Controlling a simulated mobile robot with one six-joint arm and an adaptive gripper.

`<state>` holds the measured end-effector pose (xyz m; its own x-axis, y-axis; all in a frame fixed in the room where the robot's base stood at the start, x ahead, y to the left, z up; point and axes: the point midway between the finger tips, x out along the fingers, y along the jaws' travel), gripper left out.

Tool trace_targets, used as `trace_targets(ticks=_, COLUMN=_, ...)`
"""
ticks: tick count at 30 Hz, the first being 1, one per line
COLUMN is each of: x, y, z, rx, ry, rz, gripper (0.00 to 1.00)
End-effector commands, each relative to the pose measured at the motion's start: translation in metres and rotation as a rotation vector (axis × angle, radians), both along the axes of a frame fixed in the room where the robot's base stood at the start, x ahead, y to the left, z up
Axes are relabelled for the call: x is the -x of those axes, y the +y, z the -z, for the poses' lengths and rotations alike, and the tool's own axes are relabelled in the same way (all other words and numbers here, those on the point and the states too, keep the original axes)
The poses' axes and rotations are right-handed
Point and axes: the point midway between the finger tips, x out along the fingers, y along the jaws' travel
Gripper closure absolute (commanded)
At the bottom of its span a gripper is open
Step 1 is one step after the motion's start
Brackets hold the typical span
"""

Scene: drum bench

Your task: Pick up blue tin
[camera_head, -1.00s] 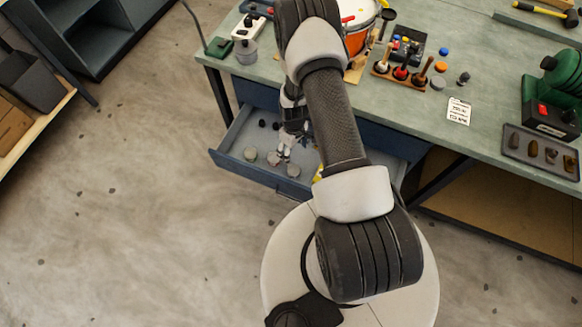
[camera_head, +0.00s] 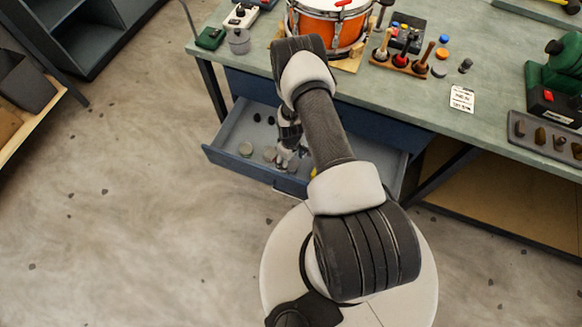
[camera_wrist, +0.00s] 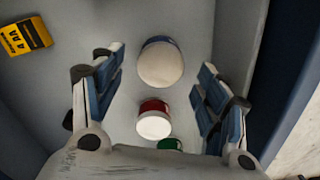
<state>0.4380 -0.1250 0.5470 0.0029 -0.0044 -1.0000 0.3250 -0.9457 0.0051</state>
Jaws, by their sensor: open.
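The blue tin (camera_wrist: 160,66) stands in the open drawer, its pale round lid facing up and a strip of blue side showing in the wrist view. My gripper (camera_wrist: 158,72) is open, with one finger to the left of the tin and one to the right, clear space on both sides. A red tin (camera_wrist: 154,120) and a green tin (camera_wrist: 169,144) stand in line closer to my palm, the green one partly hidden. In the head view my gripper (camera_head: 285,155) is over the drawer; which tin there is blue is hard to tell.
The drawer (camera_head: 228,165) has raised walls and hangs under the bench (camera_head: 400,105). A yellow box (camera_wrist: 27,36) lies in the drawer, left in the wrist view. An orange drum (camera_head: 325,25) stands on the bench above.

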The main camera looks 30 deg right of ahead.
Motion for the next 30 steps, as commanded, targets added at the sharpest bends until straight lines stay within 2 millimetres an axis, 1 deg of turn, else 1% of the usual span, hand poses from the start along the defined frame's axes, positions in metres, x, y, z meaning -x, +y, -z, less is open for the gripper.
trace_targets(ticks=1, x=0.002, y=0.0, z=0.014, rx=0.0, ry=0.002, rz=0.0, gripper=0.32)
trace_targets(ticks=3, x=0.002, y=0.0, z=0.025, rx=0.0, ry=0.002, rz=0.0, gripper=0.32)
trace_targets(ticks=6, x=0.002, y=0.0, z=0.035, rx=0.0, ry=0.002, rz=0.0, gripper=0.32)
trace_targets(ticks=13, x=0.001, y=0.0, z=0.035, rx=0.0, ry=0.001, rz=0.0, gripper=0.32)
trace_targets(ticks=30, x=0.001, y=0.0, z=0.035, rx=-0.001, ry=0.001, rz=0.0, gripper=0.7)
